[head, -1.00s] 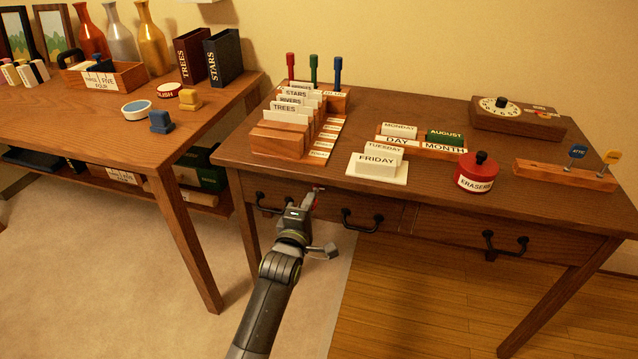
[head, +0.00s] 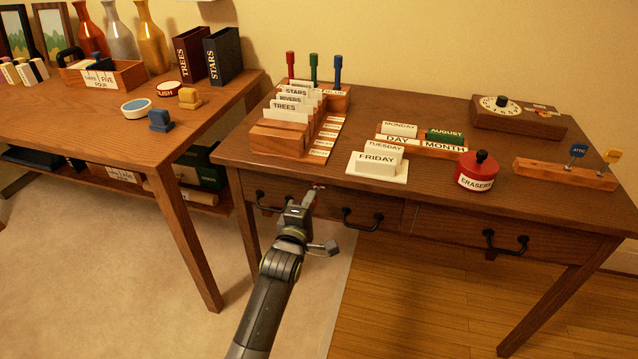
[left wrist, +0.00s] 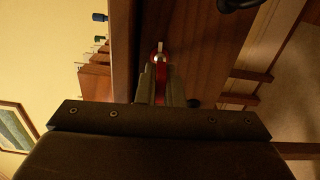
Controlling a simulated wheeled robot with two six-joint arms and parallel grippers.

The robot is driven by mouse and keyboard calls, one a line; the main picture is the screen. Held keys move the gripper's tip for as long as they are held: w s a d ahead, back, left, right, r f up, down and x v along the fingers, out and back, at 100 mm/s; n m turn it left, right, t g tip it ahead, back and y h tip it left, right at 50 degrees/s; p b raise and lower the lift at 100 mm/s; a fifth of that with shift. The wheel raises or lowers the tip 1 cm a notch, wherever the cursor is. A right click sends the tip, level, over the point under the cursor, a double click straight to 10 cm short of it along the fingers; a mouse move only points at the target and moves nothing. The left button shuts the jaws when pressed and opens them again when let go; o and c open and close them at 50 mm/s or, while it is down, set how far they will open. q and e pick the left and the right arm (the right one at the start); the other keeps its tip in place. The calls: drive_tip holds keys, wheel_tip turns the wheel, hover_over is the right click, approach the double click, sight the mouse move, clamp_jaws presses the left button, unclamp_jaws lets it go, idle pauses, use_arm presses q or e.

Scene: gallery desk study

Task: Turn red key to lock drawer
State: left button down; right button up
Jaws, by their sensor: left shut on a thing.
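The red key (left wrist: 159,72) shows between the fingers of my left gripper (left wrist: 160,88) in the left wrist view. The left gripper is shut on it at the front of the left drawer (head: 335,206). In the head view, the left gripper (head: 309,198) hides most of the key and the lock area, just below the desk top's front edge. The drawer looks closed, with black handles on both sides of the gripper. My right gripper is not in view.
The desk top (head: 330,185) overhangs just above my gripper. A black drawer handle (head: 362,220) is close on the right, another (head: 272,204) on the left. A card holder (head: 280,140) and a FRIDAY block (head: 377,164) stand on the desk above.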

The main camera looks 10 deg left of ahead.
use_arm(q)
drive_tip(key=shift+w+r, duration=0.1)
drive_tip(key=shift+d+n+b, duration=0.1)
drive_tip(key=shift+n+b, duration=0.4)
drive_tip(key=shift+n, duration=1)
drive_tip(key=shift+r, duration=0.1)
